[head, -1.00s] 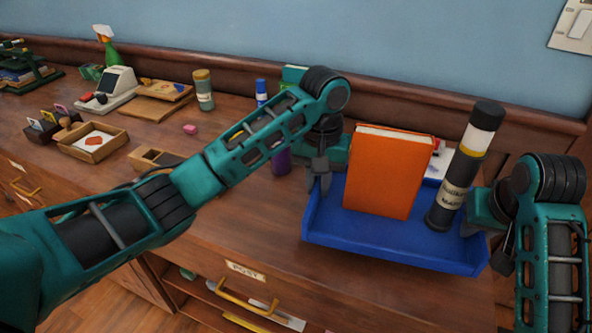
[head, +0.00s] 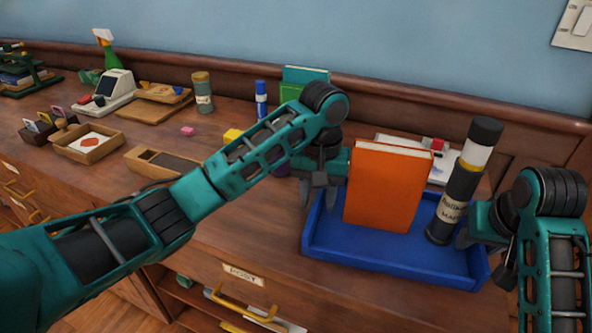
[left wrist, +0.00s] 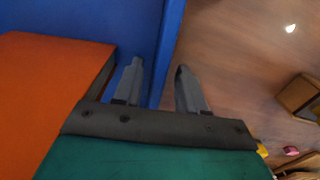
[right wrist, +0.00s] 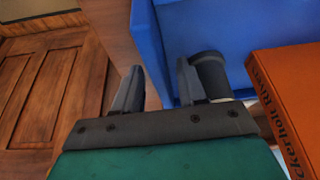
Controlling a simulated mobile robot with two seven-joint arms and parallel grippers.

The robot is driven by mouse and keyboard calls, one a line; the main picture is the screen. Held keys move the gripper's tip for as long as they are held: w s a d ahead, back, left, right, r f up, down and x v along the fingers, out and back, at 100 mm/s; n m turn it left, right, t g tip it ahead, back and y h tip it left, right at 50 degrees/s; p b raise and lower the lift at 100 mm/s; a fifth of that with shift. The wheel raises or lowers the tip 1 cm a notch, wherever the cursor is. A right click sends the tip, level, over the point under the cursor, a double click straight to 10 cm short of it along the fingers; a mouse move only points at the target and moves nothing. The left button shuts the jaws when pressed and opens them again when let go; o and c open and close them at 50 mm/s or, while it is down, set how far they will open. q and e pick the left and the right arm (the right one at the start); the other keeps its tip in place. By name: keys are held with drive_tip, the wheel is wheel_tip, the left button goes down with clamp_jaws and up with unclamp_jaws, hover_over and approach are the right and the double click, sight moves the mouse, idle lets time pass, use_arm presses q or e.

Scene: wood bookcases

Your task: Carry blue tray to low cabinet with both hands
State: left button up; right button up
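The blue tray (head: 390,262) rests on the wooden cabinet top at the right, as far as I can tell. My left gripper (head: 319,192) is open at the tray's left wall. In the left wrist view its fingers (left wrist: 160,84) stand apart, on either side of the blue wall. My right gripper (right wrist: 157,86) is open too, its fingers on either side of the tray's right wall. In the head view its fingers are partly hidden by the arm.
A white item with a red part (head: 440,160) lies behind the tray. A green book (head: 305,77), a blue marker (head: 261,100) and a wooden pen tray (head: 165,163) are to the left.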

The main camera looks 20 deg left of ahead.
drive_tip(key=v, duration=0.5)
drive_tip(key=shift+r, duration=0.3)
drive_tip(key=shift+a+r, duration=0.1)
drive_tip(key=shift+r, duration=0.5)
use_arm(q)
wheel_tip(320, 180, up, 12)
use_arm(e)
drive_tip(key=shift+s+r, duration=0.3)
drive_tip(key=shift+s, duration=0.15)
idle(0.4)
